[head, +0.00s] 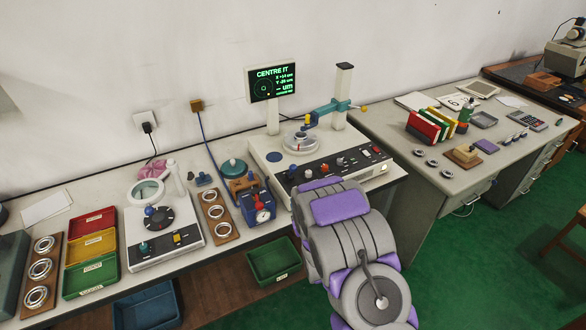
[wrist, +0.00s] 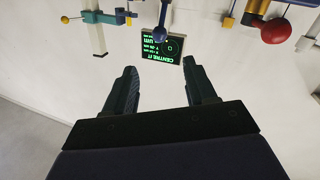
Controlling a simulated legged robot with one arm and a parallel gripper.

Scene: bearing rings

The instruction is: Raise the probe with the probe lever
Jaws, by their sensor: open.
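The bench instrument (head: 275,175) stands at the middle of the bench, with a white column (head: 341,90) at its back. A teal probe arm (head: 333,107) crosses the column, with the blue and yellow probe (head: 310,120) hanging over a metal ring (head: 300,142) on the round table. A small yellow knob (head: 364,108) sticks out at the arm's right end and looks like the probe lever's tip. In the wrist view, a yellow knob (wrist: 65,19) shows at upper left, away from the fingers. My gripper (wrist: 160,82) is open and empty; my own arm hides it in the head view.
A screen (head: 272,82) reading CENTRE IT stands behind the instrument; it shows upside down in the wrist view (wrist: 162,45). A red ball (wrist: 276,30) is at upper right there. A blue dial box (head: 258,207) stands left of the instrument. A second desk (head: 390,125) is at right.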

